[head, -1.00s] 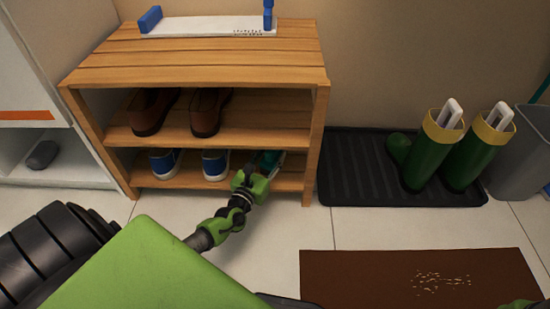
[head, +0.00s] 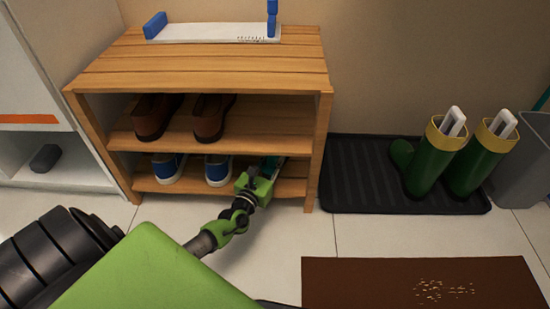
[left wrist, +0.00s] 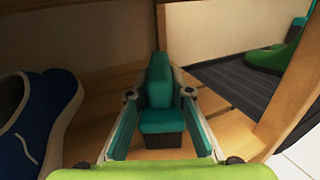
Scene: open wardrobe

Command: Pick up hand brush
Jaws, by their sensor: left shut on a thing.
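The hand brush (left wrist: 160,103) is teal with a dark bristle block, seen in the left wrist view on the lower shelf of the wooden rack. In the head view only a teal bit of it (head: 270,166) shows behind my gripper. My left gripper (head: 262,176) reaches into the right end of that shelf. In the left wrist view its two fingers (left wrist: 159,93) lie along both sides of the brush and are shut on it. I cannot tell whether the brush is lifted off the slats. My right gripper is not in view.
Blue shoes (head: 218,170) stand left of the gripper, one close by in the left wrist view (left wrist: 38,122). The rack's right post (head: 316,160) and middle shelf (head: 270,131) bound the space. Green boots (head: 432,160) stand on a black tray (head: 350,180). A brown mat (head: 370,285) lies in front.

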